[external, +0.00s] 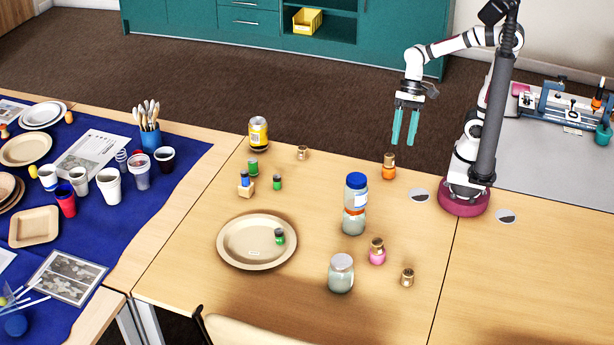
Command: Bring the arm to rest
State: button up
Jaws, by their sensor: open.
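My gripper (405,122) hangs over the far side of the table, fingers pointing down. Its two teal fingers are apart with nothing between them. My arm rises from its base at the right and bends over to the left. Below and left of the gripper, an orange bottle (389,167) stands on the table, apart from the fingers. A tan plate (232,250) lies at the left of the table with a small green-labelled bottle (279,236) on it.
A blue-lidded jar (356,182) stands mid-table close to another jar (353,222). A clear jar (341,275), a pink bottle (377,252), a yellow can (258,133) and several small bottles stand around. Cups and plates cover a blue cloth (140,231).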

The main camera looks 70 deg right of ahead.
jog(key=s+d+f+n+h, duration=0.2)
jog(key=s+d+h, duration=0.1)
jog(key=s+d, duration=0.4)
jog(key=shift+s+h, duration=0.25)
jog(key=shift+h, duration=0.15)
jog(key=shift+f, duration=0.1)
